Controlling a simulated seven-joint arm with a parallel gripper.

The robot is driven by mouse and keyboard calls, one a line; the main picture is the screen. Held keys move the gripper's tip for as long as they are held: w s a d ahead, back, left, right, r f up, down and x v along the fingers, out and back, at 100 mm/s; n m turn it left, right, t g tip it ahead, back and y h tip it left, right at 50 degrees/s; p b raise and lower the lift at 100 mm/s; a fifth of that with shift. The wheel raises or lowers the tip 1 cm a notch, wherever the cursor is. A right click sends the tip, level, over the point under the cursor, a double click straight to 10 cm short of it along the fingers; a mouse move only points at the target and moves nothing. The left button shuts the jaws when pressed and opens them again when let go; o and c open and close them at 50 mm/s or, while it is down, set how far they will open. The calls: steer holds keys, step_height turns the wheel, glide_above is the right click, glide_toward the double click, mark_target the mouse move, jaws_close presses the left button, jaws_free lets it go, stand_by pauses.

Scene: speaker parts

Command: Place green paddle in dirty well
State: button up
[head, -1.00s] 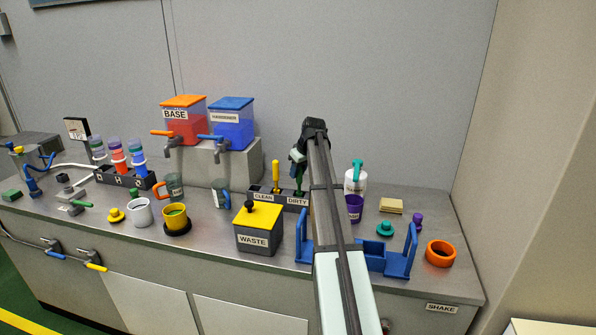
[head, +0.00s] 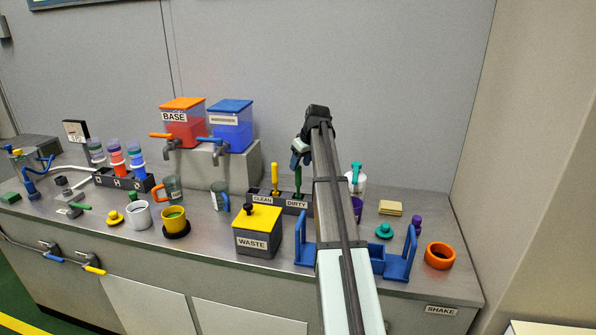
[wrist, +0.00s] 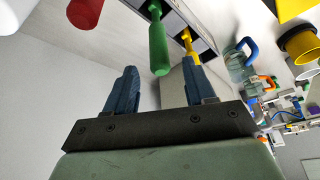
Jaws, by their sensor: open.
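The green paddle (head: 298,180) stands upright in the dark holder at the well labelled DIRTY (head: 297,203). The yellow paddle (head: 275,178) stands in the well labelled CLEAN (head: 262,199). My gripper (head: 298,158) is open and empty, just above the green paddle's handle. In the wrist view, the green handle (wrist: 158,50) lies ahead of the two blue fingertips (wrist: 160,75), between their lines and not touching them. The yellow handle (wrist: 190,45) is near the right finger.
The yellow-lidded WASTE box (head: 257,231) stands in front of the holder. The BASE dispenser (head: 182,124) and blue dispenser (head: 231,127) stand behind left.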

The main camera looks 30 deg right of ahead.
steer(key=v, duration=0.6)
steer(key=shift+r, duration=0.2)
